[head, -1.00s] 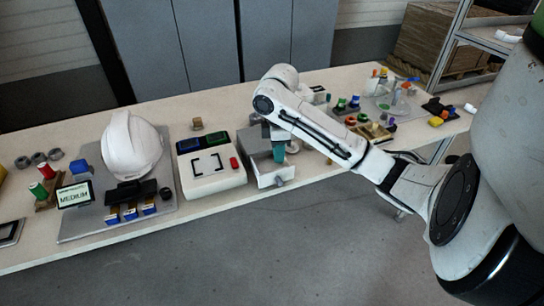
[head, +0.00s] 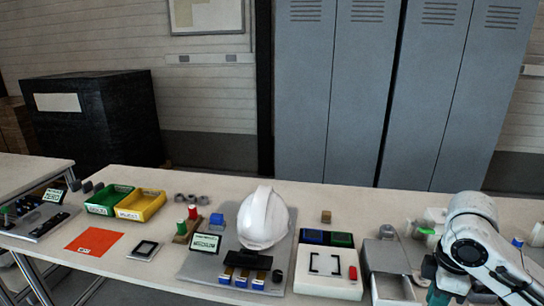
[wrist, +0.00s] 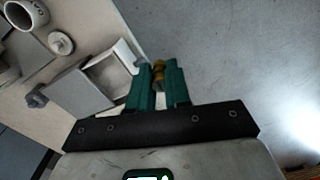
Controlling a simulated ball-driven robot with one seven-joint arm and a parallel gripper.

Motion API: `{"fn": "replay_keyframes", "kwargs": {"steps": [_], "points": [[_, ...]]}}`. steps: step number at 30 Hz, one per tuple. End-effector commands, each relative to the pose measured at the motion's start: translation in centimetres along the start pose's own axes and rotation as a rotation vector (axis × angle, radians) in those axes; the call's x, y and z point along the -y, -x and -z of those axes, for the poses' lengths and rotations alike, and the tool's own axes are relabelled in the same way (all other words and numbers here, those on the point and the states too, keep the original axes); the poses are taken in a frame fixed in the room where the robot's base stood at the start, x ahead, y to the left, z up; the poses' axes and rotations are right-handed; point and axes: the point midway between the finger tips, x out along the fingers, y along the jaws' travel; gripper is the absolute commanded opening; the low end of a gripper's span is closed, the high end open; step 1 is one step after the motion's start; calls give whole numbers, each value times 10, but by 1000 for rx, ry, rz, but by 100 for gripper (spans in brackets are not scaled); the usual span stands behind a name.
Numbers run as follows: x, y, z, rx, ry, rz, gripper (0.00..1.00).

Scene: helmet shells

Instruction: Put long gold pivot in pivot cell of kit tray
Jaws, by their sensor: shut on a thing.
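The long gold pivot (wrist: 158,74) is between the two teal fingers of my gripper (wrist: 155,82) in the wrist view. The gripper is shut on it, and its gold end shows at the fingertips. In the head view, my gripper (head: 441,288) is at the lower right, by the open drawer (head: 390,289); the pivot cannot be made out there. In the wrist view the drawer (wrist: 108,78) lies left of the fingers, and the pivot is over or near its edge. I cannot tell which thing is the kit tray or where its pivot cell is.
A grey mat (head: 206,268) bears a white helmet shell (head: 264,217). A white fixture (head: 327,286) with a red button stands between it and the drawer. Green (head: 108,199) and yellow (head: 141,204) bins and an orange sheet (head: 94,241) are further left. A white mug (wrist: 26,14) shows in the wrist view.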

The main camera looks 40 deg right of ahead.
Motion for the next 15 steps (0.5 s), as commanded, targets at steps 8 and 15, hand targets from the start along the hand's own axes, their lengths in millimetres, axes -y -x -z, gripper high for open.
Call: {"fn": "replay_keyframes", "kwargs": {"steps": [8,15], "points": [[-16,-12,82,-1,-66,3,0],[-9,-35,167,0,-161,6,0]]}}
